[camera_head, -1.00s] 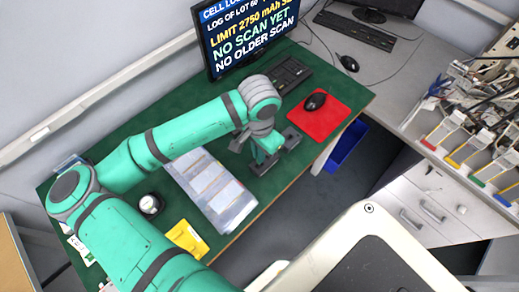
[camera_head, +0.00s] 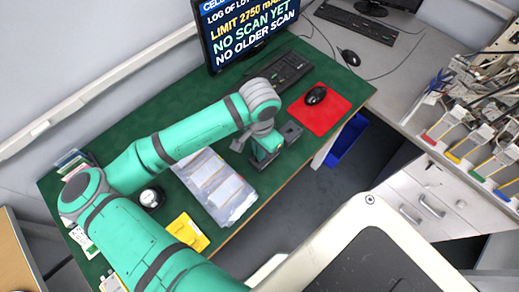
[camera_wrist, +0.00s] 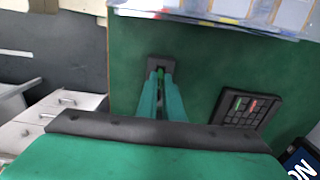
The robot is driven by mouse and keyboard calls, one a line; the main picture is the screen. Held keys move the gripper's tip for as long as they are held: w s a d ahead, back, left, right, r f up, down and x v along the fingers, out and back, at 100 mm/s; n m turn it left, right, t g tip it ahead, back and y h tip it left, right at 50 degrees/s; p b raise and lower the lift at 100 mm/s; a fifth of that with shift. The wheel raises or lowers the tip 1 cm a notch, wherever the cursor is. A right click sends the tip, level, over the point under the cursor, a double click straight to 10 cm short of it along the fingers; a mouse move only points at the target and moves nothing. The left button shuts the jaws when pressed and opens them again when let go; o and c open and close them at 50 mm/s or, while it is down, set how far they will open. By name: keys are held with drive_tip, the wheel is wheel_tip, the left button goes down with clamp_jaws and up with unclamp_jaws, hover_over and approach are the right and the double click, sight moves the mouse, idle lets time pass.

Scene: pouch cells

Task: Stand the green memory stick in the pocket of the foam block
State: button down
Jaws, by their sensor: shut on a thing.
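My gripper (camera_wrist: 165,84) is shut on the green memory stick (camera_wrist: 168,77), a bright green sliver between the fingertips in the wrist view. The fingers hide most of the stick. The dark grey foam block (camera_wrist: 160,62) lies right at the fingertips in the wrist view. The stick cannot be made out there. I cannot tell whether its end is inside the pocket or just above it.
A dark keypad (camera_wrist: 246,108) lies beside my gripper in the wrist view. A clear-covered tray (camera_head: 214,187) lies left of the gripper in the head view. A red mat (camera_head: 330,119) with a mouse, a keyboard (camera_head: 280,73) and a monitor (camera_head: 250,30) stand nearby.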

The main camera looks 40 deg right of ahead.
drive_tip(key=c, duration=1.8)
unclamp_jaws()
wheel_tip(320, 180, up, 11)
drive_tip(key=shift+f, duration=0.1)
